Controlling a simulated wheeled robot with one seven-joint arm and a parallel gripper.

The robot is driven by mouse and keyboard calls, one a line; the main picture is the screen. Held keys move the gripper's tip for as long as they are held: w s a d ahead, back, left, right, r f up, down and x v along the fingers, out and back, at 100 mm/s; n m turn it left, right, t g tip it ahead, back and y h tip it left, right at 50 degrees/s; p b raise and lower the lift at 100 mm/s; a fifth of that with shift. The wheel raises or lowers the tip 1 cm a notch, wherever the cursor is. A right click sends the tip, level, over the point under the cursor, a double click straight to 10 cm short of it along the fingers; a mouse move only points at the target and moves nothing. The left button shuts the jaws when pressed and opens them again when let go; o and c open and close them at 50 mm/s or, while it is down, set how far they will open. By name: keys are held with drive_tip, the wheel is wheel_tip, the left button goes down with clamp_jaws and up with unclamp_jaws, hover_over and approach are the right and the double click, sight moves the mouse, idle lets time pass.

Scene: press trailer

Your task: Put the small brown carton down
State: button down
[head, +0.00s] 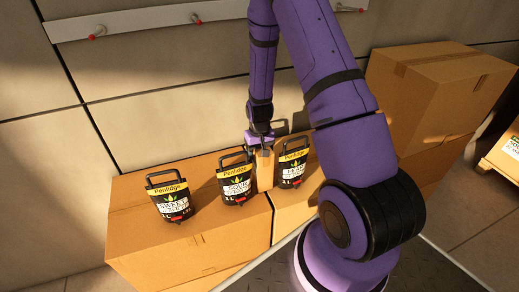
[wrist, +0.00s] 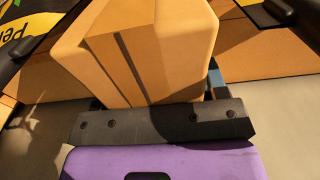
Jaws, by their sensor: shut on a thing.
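The small brown carton (head: 264,172) is held upright between two black bottles on top of the large cartons. My gripper (head: 261,143) is above it and shut on it. In the wrist view the small brown carton (wrist: 135,50) fills the middle, with a dark stripe down its face, right against the gripper's dark bar. I cannot tell whether its base touches the large carton beneath. The fingertips are mostly hidden by the carton in the wrist view.
Black handled bottles with yellow labels stand at left (head: 170,200), close left (head: 237,183) and close right (head: 292,165) of the small carton. Two large cartons (head: 205,246) form the surface. A taller carton stack (head: 435,95) stands at right. A wall rail with pegs (head: 150,20) is behind.

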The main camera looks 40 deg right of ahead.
drive_tip(key=shift+c, duration=0.8)
unclamp_jaws()
drive_tip(key=shift+f, duration=0.1)
